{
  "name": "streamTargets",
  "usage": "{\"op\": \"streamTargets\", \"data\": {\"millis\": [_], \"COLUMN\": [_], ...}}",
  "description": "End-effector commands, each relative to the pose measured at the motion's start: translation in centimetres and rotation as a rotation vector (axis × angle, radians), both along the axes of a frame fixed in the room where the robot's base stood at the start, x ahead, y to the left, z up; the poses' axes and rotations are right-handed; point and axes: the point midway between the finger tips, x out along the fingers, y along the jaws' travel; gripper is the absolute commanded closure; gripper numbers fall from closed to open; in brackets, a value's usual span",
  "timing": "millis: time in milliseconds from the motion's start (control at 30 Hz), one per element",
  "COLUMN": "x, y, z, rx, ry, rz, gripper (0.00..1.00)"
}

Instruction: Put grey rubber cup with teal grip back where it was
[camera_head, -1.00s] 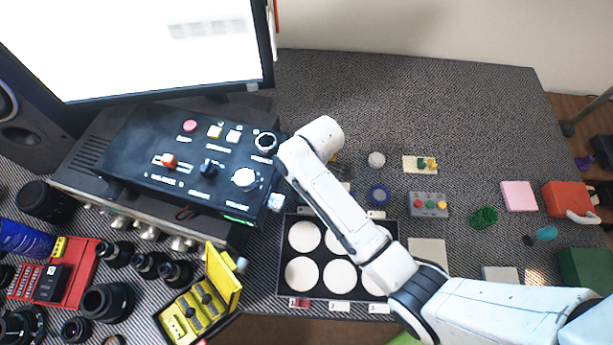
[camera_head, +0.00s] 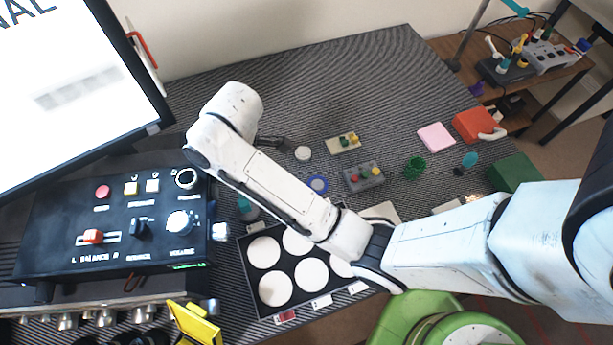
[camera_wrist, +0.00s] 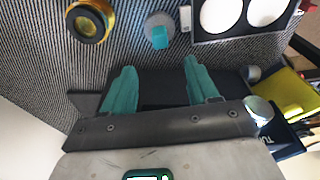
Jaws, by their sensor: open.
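The grey rubber cup with its teal grip (camera_wrist: 160,32) stands on the ribbed mat in the wrist view, beside the tray. In the head view it shows partly (camera_head: 248,208) between my arm and the black console, near the tray's upper left corner. My gripper (camera_wrist: 159,66) has teal fingertips spread apart, with nothing seen held between them. The cup lies beyond the fingertips in the wrist view, apart from them.
The black tray (camera_head: 247,262) with white round pads lies by the cup. An amber-rimmed ring (camera_wrist: 91,20) is on the cup's other side. The console (camera_head: 75,225) stands left.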

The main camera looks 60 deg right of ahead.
Motion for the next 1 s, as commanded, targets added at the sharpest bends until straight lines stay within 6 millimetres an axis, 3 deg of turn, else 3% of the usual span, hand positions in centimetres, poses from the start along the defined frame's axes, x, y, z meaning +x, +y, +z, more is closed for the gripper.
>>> {"op": "streamTargets", "data": {"millis": [167,267,400,500,633,800,1000], "x": [-1.9,-5.2,-11.3,-15.4,-19.4,-21.8,-22.1], "y": [0.0,-0.3,-1.6,-3.1,-4.9,-6.2,-6.4], "z": [-1.2,-2.7,-4.7,-5.3,-5.3,-5.0,-4.9], "rx": [0.011,0.024,0.024,0.008,-0.02,-0.041,-0.044], "ry": [0.012,0.03,0.055,0.062,0.059,0.048,0.047], "rz": [-0.081,-0.229,-0.505,-0.69,-0.874,-0.995,-1.011], "gripper": [0.41,0.41,0.41,0.41,0.41,0.41,0.41]}}
